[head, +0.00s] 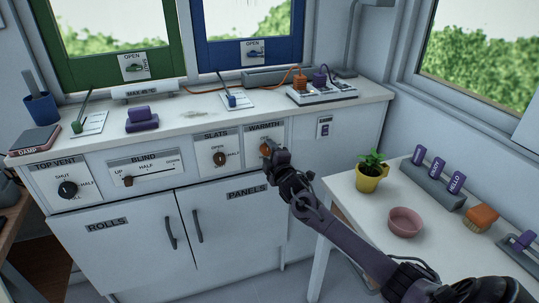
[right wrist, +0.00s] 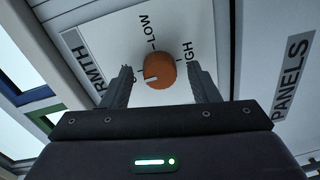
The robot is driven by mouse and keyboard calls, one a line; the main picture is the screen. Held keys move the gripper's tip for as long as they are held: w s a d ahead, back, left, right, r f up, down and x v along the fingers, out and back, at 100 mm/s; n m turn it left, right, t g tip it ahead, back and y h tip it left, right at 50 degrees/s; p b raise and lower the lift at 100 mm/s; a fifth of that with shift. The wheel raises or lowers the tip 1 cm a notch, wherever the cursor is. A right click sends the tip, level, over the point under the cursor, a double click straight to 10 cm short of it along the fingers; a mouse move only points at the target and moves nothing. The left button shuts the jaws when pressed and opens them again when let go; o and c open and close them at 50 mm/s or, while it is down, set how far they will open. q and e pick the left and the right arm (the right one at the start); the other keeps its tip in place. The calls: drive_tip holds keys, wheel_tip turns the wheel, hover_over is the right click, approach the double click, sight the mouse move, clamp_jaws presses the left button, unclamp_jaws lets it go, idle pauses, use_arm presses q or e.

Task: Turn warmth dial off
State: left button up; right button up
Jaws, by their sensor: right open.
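The warmth dial, an orange round knob (right wrist: 160,71), sits on a white panel marked WARMTH (head: 264,127) on the cabinet front. In the right wrist view LOW reads above it and part of HIGH to its right; the left finger partly covers the lettering on the left. A short white mark shows at the knob's left side. My right gripper (head: 268,151) is at the dial, open, with one finger on each side of the knob and gaps between. In the head view it partly hides the dial. My left gripper is not in view.
The slats dial (head: 219,158) is just left, then the blind slider (head: 128,180) and top vent dial (head: 68,189). Cabinet doors with handles (head: 197,226) lie below. A table on the right holds a yellow pot (head: 368,182) and pink bowl (head: 405,221).

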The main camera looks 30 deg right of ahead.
drive_tip(key=shift+s+a, duration=0.1)
drive_tip(key=shift+s, duration=0.25)
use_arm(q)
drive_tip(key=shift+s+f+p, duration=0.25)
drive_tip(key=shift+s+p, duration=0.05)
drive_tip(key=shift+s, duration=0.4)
use_arm(e)
drive_tip(key=v, duration=0.7)
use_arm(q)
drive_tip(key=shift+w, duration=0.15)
